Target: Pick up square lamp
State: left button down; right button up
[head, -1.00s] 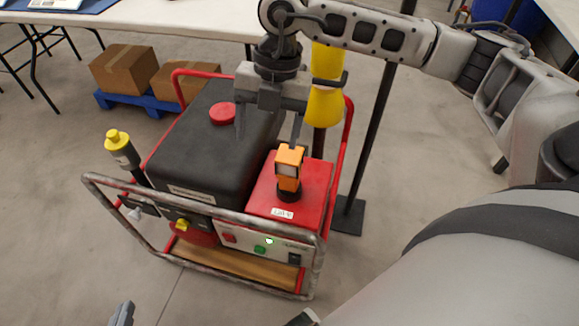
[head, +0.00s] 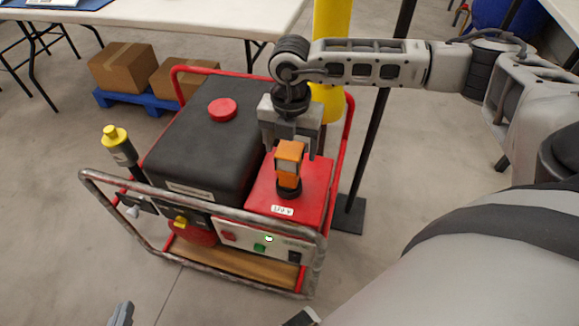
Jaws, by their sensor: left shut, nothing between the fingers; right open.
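The square lamp (head: 289,158) is orange with a pale square face and a dark round base. It stands upright on the red top of the generator (head: 318,176). My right gripper (head: 292,137) is open, pointing down just behind and above the lamp. Its fingers appear on either side of the lamp's upper part, partly hidden by it; I cannot tell whether they touch it. My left gripper (head: 122,314) shows only as a grey tip at the bottom edge, shut and away from the lamp.
The generator's tubular frame (head: 200,205) surrounds the black tank (head: 205,150) with its red cap (head: 222,109). A yellow-topped lamp (head: 119,145) stands at its left. A yellow post (head: 330,40) and black stand (head: 348,215) are behind. Cardboard boxes (head: 122,67) sit on a blue pallet.

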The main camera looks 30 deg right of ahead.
aim_at(289, 168)
jog(key=f, duration=0.4)
jog(key=shift+s+a, duration=0.15)
jog(key=shift+a, duration=0.05)
jog(key=c, duration=1.4)
jog(key=shift+o, duration=0.2)
